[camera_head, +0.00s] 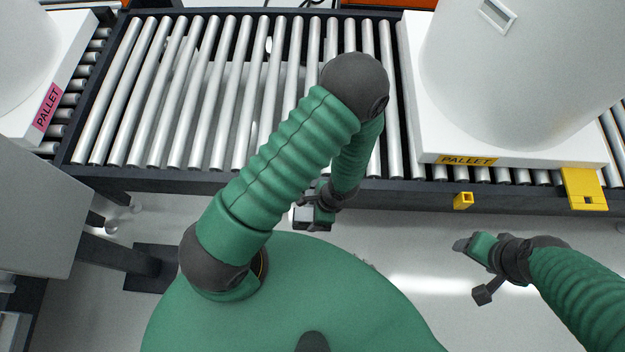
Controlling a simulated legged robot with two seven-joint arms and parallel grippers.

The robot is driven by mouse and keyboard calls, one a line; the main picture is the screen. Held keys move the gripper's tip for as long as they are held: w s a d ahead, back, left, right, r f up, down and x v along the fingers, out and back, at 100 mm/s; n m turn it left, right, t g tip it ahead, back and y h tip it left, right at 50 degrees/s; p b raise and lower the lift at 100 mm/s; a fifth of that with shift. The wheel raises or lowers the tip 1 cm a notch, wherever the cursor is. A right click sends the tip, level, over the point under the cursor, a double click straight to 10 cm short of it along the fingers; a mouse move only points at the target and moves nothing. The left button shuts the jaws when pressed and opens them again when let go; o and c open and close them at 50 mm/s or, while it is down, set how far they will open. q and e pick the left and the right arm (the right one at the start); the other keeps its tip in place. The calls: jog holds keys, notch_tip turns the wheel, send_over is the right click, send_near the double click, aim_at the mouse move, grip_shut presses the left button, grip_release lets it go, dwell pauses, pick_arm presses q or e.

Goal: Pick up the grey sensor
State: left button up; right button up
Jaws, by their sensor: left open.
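I cannot clearly make out the grey sensor. A small pale grey square face (303,216) shows at my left gripper; I cannot tell whether it is the sensor or part of the gripper. My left gripper (311,212) is open, just below the conveyor's front rail, partly hidden by its own green arm. My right gripper (470,269) is at lower right, in front of the conveyor. Its two fingers stand apart with nothing between them.
A roller conveyor (216,95) runs across the top, with a dark front rail. A white pallet (540,158) bears a large white tank (520,70) at right. A yellow block (463,201) and yellow bracket (585,190) sit at the rail. Another pallet (72,77) stands at left.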

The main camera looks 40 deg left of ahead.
pick_arm(q)
jog(key=shift+f, duration=0.25)
dwell(0.5)
jog(key=shift+c, duration=0.5)
grip_shut()
